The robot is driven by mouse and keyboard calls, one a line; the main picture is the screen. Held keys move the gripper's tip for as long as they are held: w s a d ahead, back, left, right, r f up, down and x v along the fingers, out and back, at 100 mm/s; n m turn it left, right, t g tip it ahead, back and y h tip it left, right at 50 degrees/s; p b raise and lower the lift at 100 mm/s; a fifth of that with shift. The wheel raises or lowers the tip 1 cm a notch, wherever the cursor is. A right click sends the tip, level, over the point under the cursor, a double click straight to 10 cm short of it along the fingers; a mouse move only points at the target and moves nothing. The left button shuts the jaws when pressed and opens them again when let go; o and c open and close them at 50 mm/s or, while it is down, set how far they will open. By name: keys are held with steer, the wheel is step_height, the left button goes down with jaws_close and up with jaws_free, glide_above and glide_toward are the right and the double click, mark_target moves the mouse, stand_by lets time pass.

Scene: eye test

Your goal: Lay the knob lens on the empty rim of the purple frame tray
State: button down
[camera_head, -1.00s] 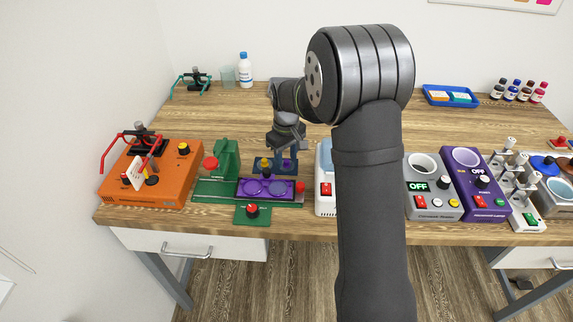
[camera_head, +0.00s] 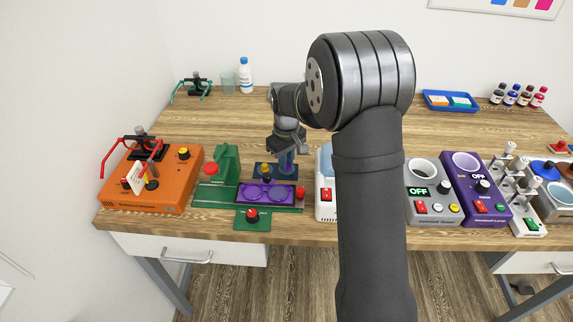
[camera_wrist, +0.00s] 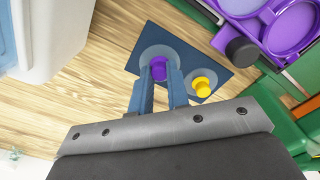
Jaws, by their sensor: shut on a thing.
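My gripper (camera_wrist: 159,72) is shut on the purple knob of a pale round knob lens (camera_wrist: 158,52) in the wrist view. The lens is at the dark blue mat (camera_wrist: 190,48); I cannot tell whether it touches it. A second lens with a yellow knob (camera_wrist: 202,87) sits beside it on the mat. The purple frame tray (camera_wrist: 262,48) is at the upper right, partly cut off. In the head view, the tray (camera_head: 244,200) shows two round rims side by side, just in front of the mat (camera_head: 259,176) and my gripper (camera_head: 287,164). I cannot tell which rim is empty.
The tray rests on a green device with a red knob (camera_head: 301,192) at its right end. A green post (camera_head: 229,162) stands to the left. A white box (camera_head: 325,205) is close on the right, and an orange box (camera_head: 150,195) far left. The wood behind the mat is clear.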

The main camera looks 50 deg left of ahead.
step_height(320, 180, up, 9)
steer(key=s, duration=0.5)
steer(key=s+d+f, duration=0.1)
steer(key=s, duration=0.7)
steer(key=shift+s+d+f, duration=0.25)
steer(key=shift+s+f, duration=0.05)
steer(key=shift+s, duration=0.1)
steer(key=shift+f, duration=2.6)
steer(key=shift+f, duration=0.3)
steer(key=c, duration=1)
jaws_free()
step_height(320, 180, up, 6)
steer(key=shift+f, duration=0.1)
